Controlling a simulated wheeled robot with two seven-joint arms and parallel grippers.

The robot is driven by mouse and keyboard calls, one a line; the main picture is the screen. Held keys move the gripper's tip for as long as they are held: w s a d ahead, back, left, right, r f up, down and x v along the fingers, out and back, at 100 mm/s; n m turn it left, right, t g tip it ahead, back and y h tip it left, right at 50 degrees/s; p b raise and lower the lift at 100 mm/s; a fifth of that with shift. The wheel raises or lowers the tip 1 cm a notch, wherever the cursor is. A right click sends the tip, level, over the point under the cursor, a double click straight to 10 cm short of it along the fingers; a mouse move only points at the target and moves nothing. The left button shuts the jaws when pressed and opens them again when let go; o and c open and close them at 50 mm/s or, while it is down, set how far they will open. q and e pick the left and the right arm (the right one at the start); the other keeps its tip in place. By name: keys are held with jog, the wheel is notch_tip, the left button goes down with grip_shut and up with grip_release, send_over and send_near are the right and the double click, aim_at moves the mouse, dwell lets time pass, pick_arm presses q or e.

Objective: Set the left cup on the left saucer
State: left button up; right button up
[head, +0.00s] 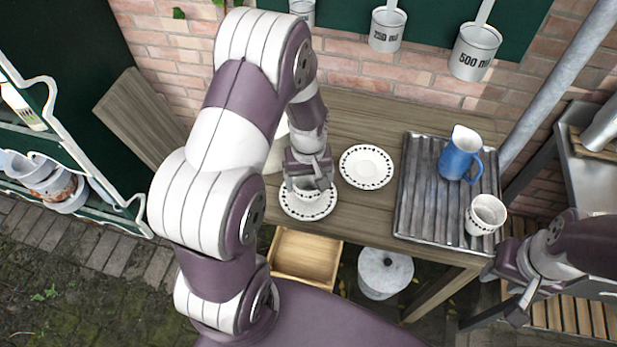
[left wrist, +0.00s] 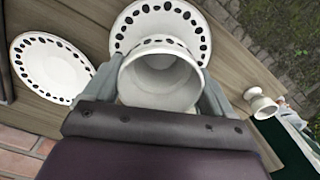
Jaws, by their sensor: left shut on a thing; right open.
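The left cup (head: 307,190), white with a dark dotted rim, is held upright in my left gripper (head: 308,178). The left wrist view shows the cup (left wrist: 160,82) between the two fingers. The left saucer (head: 310,209), white with dark dots, lies on the wooden table under the cup; it also shows in the left wrist view (left wrist: 122,38). The cup overlaps the saucer, but I cannot tell whether its hidden base touches it. My right gripper (head: 507,289) is open and empty at the right, beyond the table's edge.
A second saucer (head: 366,167) lies empty to the right. A ribbed metal tray (head: 419,205) holds a blue jug (head: 460,155) and another cup (head: 486,214). An open drawer (head: 306,255) and a lidded white pot (head: 385,273) are below the table (head: 345,215).

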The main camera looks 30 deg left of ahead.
pick_arm(q)
jog(key=shift+a+f, duration=0.1)
jog(key=shift+f, duration=0.15)
jog(key=o, duration=0.9)
notch_tip(320, 180, up, 12)
jog(key=s+d+m+t, duration=0.1)
jog(key=s+d+m, duration=0.4)
jog(key=s+m, duration=0.2)
jog(key=shift+s+d, duration=0.2)
jog(key=shift+s, duration=0.7)
